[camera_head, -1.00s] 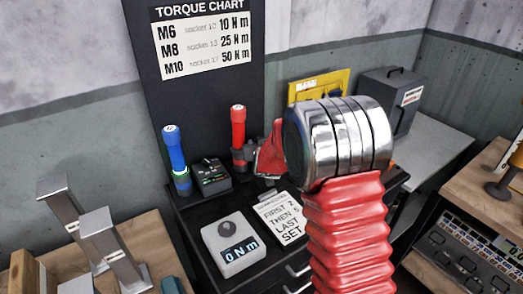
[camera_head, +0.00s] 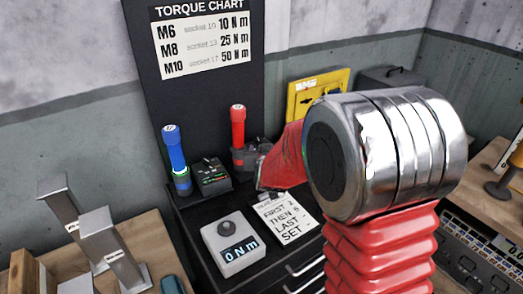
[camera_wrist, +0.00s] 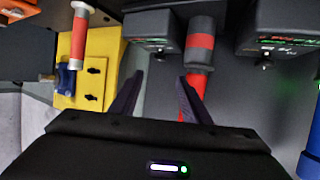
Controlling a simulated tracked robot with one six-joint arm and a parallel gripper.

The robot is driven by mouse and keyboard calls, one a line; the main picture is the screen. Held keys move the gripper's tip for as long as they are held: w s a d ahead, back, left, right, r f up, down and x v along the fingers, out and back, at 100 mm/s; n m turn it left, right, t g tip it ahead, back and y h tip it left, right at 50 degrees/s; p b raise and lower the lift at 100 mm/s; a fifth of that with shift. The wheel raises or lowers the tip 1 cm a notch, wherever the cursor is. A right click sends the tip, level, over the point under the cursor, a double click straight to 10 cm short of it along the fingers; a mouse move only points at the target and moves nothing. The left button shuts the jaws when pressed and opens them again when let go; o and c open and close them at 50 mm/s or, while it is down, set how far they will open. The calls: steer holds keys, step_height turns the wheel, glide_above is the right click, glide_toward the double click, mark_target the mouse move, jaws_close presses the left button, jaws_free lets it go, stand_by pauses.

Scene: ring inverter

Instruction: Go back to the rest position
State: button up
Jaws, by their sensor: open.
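My gripper shows in the wrist view (camera_wrist: 159,80) with its two dark fingers apart and nothing between them. In the head view my red arm and large metal joint fill the right middle. Only a dark part of the gripper end shows there, beside the base of the red-handled wrench (camera_head: 238,128). That wrench stands upright in its holder.
A blue-handled wrench (camera_head: 174,150) stands left on the black cabinet. A torque tester (camera_head: 233,246) and a note card (camera_head: 287,218) lie in front. The torque chart (camera_head: 202,45) rises behind. A yellow panel (camera_head: 318,92) is behind my arm. Metal posts (camera_head: 108,250) stand front left.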

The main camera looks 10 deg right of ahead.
steer(key=s+f+g, duration=0.1)
steer(key=f, duration=0.1)
steer(key=s+a+f+g+y, duration=0.1)
steer(key=s+f, duration=0.1)
steer(key=s+a+f+g, duration=0.1)
steer(key=s+f, duration=0.1)
steer(key=f, duration=0.1)
steer(key=shift+s+a+g, duration=0.1)
steer(key=shift+g, duration=0.3)
steer(key=s+g, duration=0.1)
steer(key=s, duration=0.2)
steer(key=s+g, duration=0.1)
steer(key=s, duration=0.2)
steer(key=s+a+g+y, duration=0.1)
steer(key=s, duration=0.2)
steer(key=shift+s+n, duration=0.3)
steer(key=shift+n, duration=0.1)
steer(key=s+d+r, duration=0.1)
steer(key=s+r, duration=0.4)
steer(key=s, duration=0.3)
steer(key=s+d+r, duration=0.2)
steer(key=s+r, duration=0.3)
steer(key=s, duration=0.3)
steer(key=s+d+r+g, duration=0.1)
steer(key=s+r, duration=0.4)
steer(key=s, duration=0.3)
steer(key=shift+s+d+h, duration=0.35)
steer(key=shift+s+h, duration=0.05)
